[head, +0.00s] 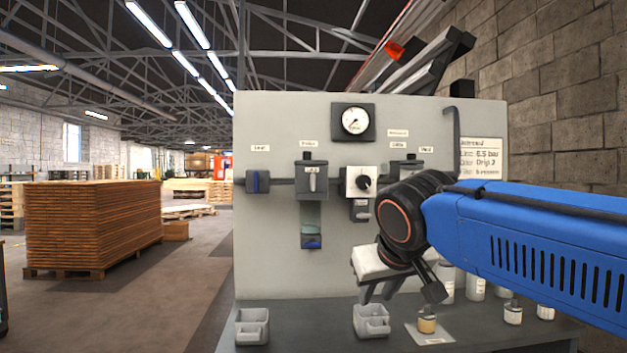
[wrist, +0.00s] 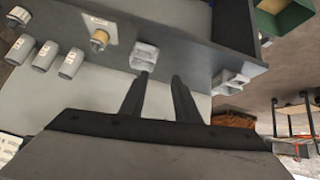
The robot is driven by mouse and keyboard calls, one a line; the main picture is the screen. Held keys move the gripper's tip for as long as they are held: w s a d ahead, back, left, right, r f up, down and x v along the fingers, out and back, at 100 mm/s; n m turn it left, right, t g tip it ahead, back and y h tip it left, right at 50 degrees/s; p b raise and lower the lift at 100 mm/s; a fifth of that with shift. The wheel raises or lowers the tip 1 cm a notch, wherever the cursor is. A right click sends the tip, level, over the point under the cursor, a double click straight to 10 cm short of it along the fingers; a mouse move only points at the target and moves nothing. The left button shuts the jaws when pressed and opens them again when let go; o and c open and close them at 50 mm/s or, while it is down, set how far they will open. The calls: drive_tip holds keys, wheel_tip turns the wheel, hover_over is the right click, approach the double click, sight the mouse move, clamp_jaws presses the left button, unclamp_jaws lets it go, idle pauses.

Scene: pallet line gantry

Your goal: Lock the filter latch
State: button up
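The filter unit (head: 312,180) hangs on the grey panel, left of centre in the head view. It has a dark housing with a light upright lever on its front, which looks like the latch. A clear bowl with a blue lower part (head: 311,240) hangs below it. I cannot tell whether the latch is locked. My gripper (head: 376,294) is to the right of and lower than the filter, in front of the panel, pointing down. In the wrist view its two dark fingers (wrist: 160,76) are apart with nothing between them. The filter unit is not visible in the wrist view.
A pressure gauge (head: 353,119) and a white box with a black knob (head: 361,182) are on the panel. Two grey bins (head: 252,326) (head: 371,321) stand on the bench, with a filter element (head: 427,323) and pale canisters to the right. The space before the filter is clear.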

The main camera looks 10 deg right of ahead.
sight(313, 179)
drive_tip(key=w+a+r+m+t, duration=0.1)
drive_tip(key=w+a+r+t, duration=0.2)
drive_tip(key=r, duration=0.6)
drive_tip(key=w+a+r, duration=0.2)
drive_tip(key=w+r, duration=0.3)
drive_tip(key=r, duration=0.5)
drive_tip(key=w+a+r+m+t, duration=0.1)
drive_tip(key=w+a+r+t, duration=0.2)
drive_tip(key=r, duration=0.6)
drive_tip(key=shift+g+h, duration=0.3)
drive_tip(key=shift+g, duration=0.3)
drive_tip(key=x, duration=1.8)
drive_tip(key=shift+w+a+r, duration=0.1)
drive_tip(key=shift+w+r, duration=0.05)
drive_tip(key=shift+w, duration=0.05)
clamp_jaws()
